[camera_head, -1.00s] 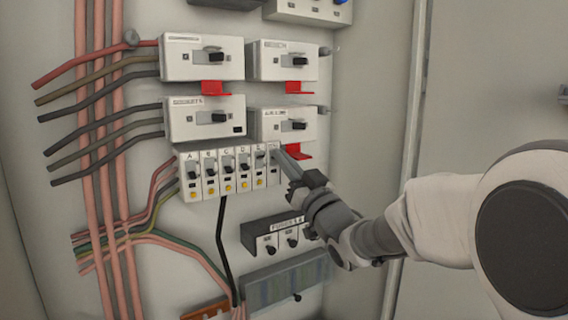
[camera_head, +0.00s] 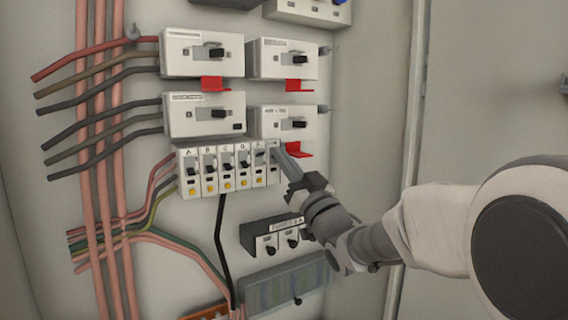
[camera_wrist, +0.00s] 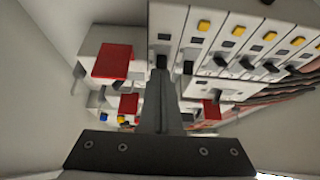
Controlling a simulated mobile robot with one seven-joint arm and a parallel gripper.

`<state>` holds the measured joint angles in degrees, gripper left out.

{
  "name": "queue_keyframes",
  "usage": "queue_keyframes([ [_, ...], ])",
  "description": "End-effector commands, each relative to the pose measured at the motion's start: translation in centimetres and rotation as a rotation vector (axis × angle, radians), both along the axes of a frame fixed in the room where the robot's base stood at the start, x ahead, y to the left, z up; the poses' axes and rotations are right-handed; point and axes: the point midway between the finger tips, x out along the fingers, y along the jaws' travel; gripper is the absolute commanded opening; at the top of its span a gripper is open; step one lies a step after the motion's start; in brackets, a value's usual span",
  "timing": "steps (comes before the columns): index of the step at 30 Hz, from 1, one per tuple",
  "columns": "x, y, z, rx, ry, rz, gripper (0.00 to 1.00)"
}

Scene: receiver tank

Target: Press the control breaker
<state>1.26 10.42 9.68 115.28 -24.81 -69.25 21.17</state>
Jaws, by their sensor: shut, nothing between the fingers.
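A row of narrow white breakers (camera_head: 209,172) with black levers and yellow buttons is on the panel, several of them lettered from A on the left. The label of the rightmost breaker (camera_head: 273,174) is too small and covered to read, so I cannot tell which one is the control breaker. My gripper (camera_head: 279,151) is shut and empty, with its tips at the upper part of the rightmost breaker. In the wrist view, the shut fingers (camera_wrist: 160,78) reach the breaker row (camera_wrist: 200,45) close to a black lever. Whether they touch it is hard to tell.
Larger white switch boxes (camera_head: 202,54) with red tabs (camera_head: 299,149) sit above the row. A fuse block (camera_head: 272,236) and a grey terminal box (camera_head: 285,282) are below. Pink cables (camera_head: 103,180) run down the left. The cabinet's right wall (camera_head: 370,130) is bare.

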Motion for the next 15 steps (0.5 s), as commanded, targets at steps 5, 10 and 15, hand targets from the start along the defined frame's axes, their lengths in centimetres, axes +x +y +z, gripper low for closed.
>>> queue_keyframes([
  [5, 0.01, 0.02, -0.33, 0.011, -0.015, 0.000, 0.00],
  [10, 0.00, 0.04, -0.45, 0.023, -0.033, 0.001, 0.00],
  [15, -0.02, 0.02, -0.60, 0.023, -0.035, 0.001, 0.00],
])
